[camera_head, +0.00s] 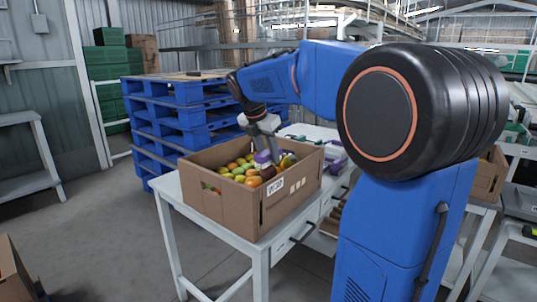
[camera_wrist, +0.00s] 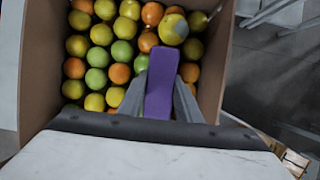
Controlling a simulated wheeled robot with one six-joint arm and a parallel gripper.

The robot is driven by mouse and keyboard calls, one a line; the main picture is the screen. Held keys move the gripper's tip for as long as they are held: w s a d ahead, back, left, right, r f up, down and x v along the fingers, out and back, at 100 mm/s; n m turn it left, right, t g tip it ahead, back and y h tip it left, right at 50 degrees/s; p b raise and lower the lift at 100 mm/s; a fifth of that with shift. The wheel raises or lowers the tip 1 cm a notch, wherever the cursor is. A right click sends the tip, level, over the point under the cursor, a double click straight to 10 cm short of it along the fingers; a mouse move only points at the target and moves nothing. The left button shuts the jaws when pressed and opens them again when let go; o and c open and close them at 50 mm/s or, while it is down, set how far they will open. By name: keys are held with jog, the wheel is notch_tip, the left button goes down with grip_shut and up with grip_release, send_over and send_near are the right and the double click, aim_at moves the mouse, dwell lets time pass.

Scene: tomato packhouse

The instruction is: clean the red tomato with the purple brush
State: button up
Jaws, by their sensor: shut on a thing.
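My gripper (camera_head: 270,148) is over the cardboard box (camera_head: 230,212) and is shut on the purple brush (camera_wrist: 160,85). In the wrist view the brush lies between the two grey fingers, its flat purple back facing the camera; its bristles are hidden. In the head view a bit of purple (camera_head: 262,157) shows at the fingertips, low among the tomatoes. A dark reddish tomato (camera_head: 268,172) seems to sit just below it in the head view. I cannot tell whether the brush touches it. No clearly red tomato stands out in the wrist view.
Yellow, green and orange tomatoes (camera_wrist: 95,57) fill the box in rows. A larger yellow one with a grey patch (camera_wrist: 173,29) sits higher beyond the brush. The box walls surround my gripper. The box stands on a white table (camera_head: 168,190); blue pallets (camera_head: 165,115) are stacked behind.

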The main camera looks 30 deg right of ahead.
jog(key=shift+f, duration=0.35)
dwell(0.5)
jog(key=shift+w+d, duration=0.1)
jog(key=shift+d, duration=0.05)
jog(key=shift+w+d, duration=0.3)
jog(key=shift+d, duration=0.55)
jog(key=shift+a, duration=0.1)
jog(key=shift+s+a, duration=0.25)
jog(key=shift+a, duration=0.4)
jog(key=shift+s+a, duration=0.25)
jog(key=shift+a, duration=0.4)
jog(key=shift+s+a, duration=0.25)
jog(key=shift+a, duration=0.4)
jog(key=shift+d, duration=0.15)
